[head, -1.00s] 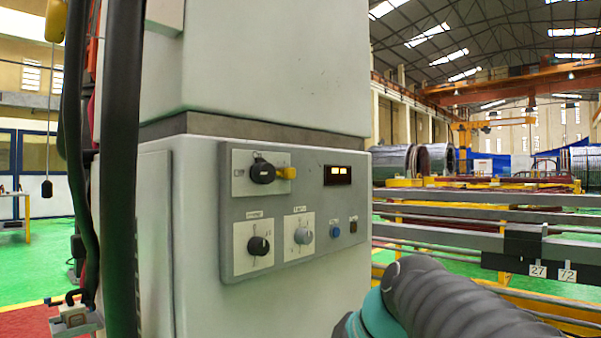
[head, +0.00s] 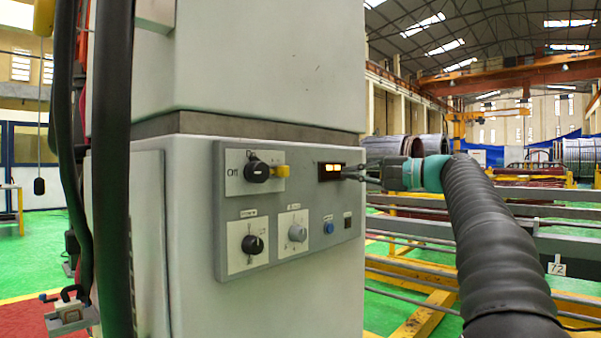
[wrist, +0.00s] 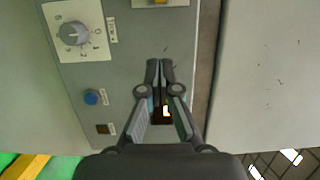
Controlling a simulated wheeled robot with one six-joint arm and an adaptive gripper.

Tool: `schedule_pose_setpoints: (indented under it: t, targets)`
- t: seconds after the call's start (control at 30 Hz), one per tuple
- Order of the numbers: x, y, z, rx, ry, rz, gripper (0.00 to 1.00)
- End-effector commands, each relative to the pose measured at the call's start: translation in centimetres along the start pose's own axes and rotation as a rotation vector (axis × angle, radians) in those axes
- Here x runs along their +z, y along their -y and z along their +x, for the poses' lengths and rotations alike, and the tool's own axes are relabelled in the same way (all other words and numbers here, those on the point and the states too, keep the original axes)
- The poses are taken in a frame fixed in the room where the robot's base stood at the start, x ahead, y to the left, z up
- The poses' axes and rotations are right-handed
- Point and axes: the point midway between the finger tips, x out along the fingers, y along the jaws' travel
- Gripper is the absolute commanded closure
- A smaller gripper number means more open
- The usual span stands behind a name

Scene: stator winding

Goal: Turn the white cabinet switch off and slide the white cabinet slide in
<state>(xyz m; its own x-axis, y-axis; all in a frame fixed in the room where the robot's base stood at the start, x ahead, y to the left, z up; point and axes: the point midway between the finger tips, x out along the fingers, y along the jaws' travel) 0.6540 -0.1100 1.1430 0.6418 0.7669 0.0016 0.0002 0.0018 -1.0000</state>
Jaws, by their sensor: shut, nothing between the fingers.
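The white cabinet (head: 270,75) fills the middle of the head view, with a grey control panel (head: 290,222) on its front. The cabinet switch (head: 257,171) is a black knob with a yellow tab pointing right, on a plate lettered "Off" at its left. My gripper (head: 345,175) is at the panel's right side, in front of the lit amber display (head: 331,172), right of the switch and apart from it. In the wrist view my gripper (wrist: 160,64) has its fingertips together and empty over the panel. I cannot make out which part is the cabinet slide.
Below the switch are a black knob (head: 252,244), a grey knob (head: 297,233), a blue button (head: 328,228) and a small dark button (head: 347,222). Thick black hoses (head: 117,130) hang at the left. Metal rails (head: 510,245) stand at the right.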

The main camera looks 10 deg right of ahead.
Motion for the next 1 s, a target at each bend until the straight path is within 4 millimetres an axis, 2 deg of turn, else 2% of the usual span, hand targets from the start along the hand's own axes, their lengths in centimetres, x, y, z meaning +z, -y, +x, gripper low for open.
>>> schedule_pose_setpoints:
  t: [0.3, 0.47, 0.97, 1.0]
  targets:
    - [0.1, 0.0, 0.1, 0.001, 0.0, -0.001, 1.0]
    - [0.1, 0.0, 1.3, 0.001, 0.002, -0.001, 1.0]
    - [0.1, 0.1, 10.3, 0.002, 0.003, 0.0, 1.0]
    - [0.8, 0.0, 10.4, 0.001, 0.002, -0.002, 1.0]
